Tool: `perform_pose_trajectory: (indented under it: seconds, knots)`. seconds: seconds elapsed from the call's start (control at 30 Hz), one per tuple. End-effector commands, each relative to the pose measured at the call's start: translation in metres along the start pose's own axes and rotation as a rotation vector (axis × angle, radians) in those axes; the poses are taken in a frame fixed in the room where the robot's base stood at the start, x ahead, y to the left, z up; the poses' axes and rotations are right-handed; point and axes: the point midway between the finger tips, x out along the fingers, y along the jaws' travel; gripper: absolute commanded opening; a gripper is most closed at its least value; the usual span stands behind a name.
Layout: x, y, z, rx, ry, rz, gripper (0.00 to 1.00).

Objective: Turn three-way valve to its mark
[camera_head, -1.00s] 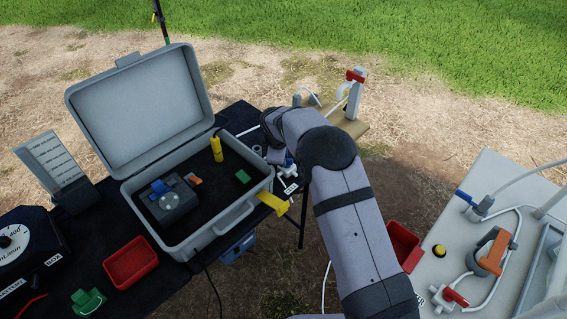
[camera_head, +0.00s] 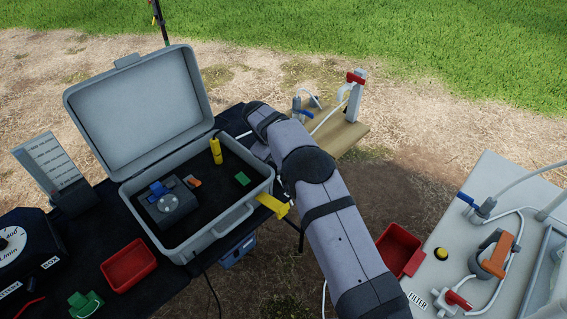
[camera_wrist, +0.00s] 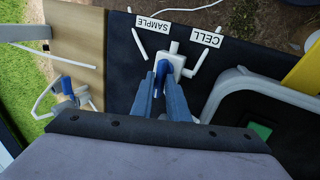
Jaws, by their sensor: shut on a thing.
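The three-way valve (camera_wrist: 176,59) is a small white body with white tube stubs, on the black mat in the wrist view. Its blue handle (camera_wrist: 161,68) sits between the tips of my gripper (camera_wrist: 160,84). My gripper is shut on this handle, and its fingers hide part of it. A SAMPLE label (camera_wrist: 153,24) lies above the valve and a CELL label (camera_wrist: 205,37) lies to its upper right. I cannot make out a separate mark on the valve. In the head view my arm hides the valve and the gripper.
The open grey case (camera_head: 226,222) stands close by, its rim also near the valve in the wrist view (camera_wrist: 238,84). A wooden board (camera_head: 345,136) with a second blue-handled fitting (camera_wrist: 66,88) lies beside the black table.

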Motion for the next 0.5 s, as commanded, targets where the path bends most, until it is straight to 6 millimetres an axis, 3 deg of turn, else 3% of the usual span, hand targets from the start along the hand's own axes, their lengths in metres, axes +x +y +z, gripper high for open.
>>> perform_pose_trajectory:
  seconds: [0.5]
  knots:
    - [0.0020,-0.0001,0.0002,0.058,-0.029,-0.001,0.00]
